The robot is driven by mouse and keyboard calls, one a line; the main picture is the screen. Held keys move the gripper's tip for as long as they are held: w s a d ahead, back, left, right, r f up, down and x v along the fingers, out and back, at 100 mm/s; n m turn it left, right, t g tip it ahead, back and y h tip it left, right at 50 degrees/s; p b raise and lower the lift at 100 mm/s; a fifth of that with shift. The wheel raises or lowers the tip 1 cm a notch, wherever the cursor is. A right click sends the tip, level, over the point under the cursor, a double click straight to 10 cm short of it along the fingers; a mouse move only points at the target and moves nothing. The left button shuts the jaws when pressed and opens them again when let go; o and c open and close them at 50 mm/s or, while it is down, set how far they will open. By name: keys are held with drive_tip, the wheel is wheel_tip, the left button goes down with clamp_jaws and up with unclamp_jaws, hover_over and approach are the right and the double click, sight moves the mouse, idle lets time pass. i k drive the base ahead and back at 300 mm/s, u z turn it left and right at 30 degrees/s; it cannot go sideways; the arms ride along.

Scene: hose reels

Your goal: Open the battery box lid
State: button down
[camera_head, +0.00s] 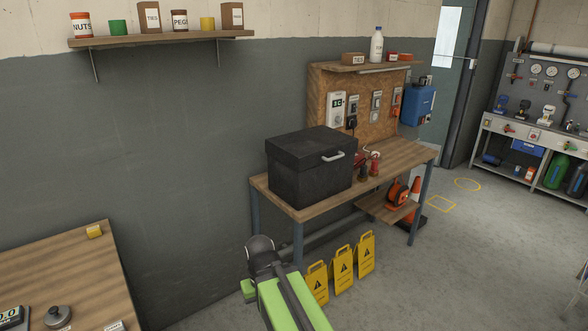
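The battery box (310,182) is a black box on the left end of the wooden workbench (310,211) against the wall. Its lid (305,146) lies flat on top and looks closed. A pale handle (333,156) sits on the lid's front edge, towards the right. Part of my green and dark arm shows at the bottom centre, below and in front of the bench and apart from the box. I cannot make out gripper fingers in this view. The back of the box and any hinge are hidden.
Several yellow warning signs (342,270) stand on the floor below the bench front. Red-and-black tools (369,163) lie just right of the box. A second wooden table (85,275) is at lower left. A wall shelf (160,39) hangs above.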

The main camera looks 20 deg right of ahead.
sight(304, 149)
drive_tip(key=z, duration=0.05)
drive_tip(key=i, duration=1)
drive_tip(key=u, duration=0.05)
